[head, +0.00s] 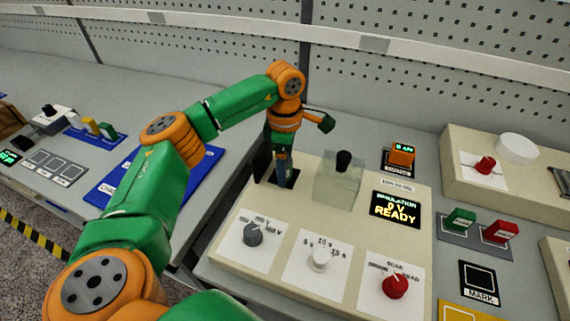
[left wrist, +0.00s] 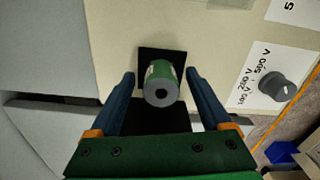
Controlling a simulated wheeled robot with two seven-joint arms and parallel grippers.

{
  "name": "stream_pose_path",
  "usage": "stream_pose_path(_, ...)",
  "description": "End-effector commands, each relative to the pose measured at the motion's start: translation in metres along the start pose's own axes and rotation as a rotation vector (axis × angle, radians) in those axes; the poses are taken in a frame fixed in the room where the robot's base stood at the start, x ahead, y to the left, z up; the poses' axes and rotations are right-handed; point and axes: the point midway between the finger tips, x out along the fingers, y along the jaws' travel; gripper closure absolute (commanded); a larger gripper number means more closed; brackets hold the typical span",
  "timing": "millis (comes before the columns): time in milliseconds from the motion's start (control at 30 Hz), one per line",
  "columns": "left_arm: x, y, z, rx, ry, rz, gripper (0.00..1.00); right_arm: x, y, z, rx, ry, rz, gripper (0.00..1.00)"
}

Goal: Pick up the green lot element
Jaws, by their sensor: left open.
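The green lot element (left wrist: 161,84) is a green cylinder with a pale label and a hole in its end face. In the left wrist view it stands over a black square pad (left wrist: 150,56) on the beige tester. My left gripper (left wrist: 160,73) is open, with one blue finger on each side of the element and gaps visible on both sides. In the head view my left gripper (head: 284,180) points down at the tester's back left corner, and the element is hidden behind it. My right gripper is not in view.
The beige tester (head: 285,283) carries grey, white and red knobs, a clear box (head: 338,182) with a black knob close right of my gripper, and a display (head: 396,209) reading "0 V READY". A blue mat (head: 110,187) lies left. Green and red blocks stand on a grey holder (head: 475,240) at right.

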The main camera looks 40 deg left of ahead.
Motion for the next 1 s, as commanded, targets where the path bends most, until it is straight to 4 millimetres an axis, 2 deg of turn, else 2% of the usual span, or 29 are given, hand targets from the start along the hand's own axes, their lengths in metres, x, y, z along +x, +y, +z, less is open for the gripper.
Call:
stream_pose_path(67,0.0,0.0,0.0,0.0,0.0,0.0,0.19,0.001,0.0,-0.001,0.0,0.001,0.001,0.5)
stream_pose_path(100,0.0,0.0,0.0,0.0,0.0,0.0,0.24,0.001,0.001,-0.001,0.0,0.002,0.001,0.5)
stream_pose_path(300,0.0,0.0,0.0,0.0,0.0,0.0,0.78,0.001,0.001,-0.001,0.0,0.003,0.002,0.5)
stream_pose_path(400,0.0,0.0,0.0,0.0,0.0,0.0,1.0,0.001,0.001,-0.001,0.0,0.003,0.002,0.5)
stream_pose_path(767,-0.007,0.001,0.0,0.0,-0.001,0.003,1.0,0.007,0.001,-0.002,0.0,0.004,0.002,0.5)
stream_pose_path(900,-0.033,-0.002,0.001,0.002,-0.005,0.006,1.0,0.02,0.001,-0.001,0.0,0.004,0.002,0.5)
stream_pose_path(967,-0.047,-0.016,0.0,0.005,-0.003,0.008,1.0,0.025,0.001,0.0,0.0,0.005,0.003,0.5)
stream_pose_path(1000,-0.064,-0.024,-0.001,0.004,-0.002,0.01,1.0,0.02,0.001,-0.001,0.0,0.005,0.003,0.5)
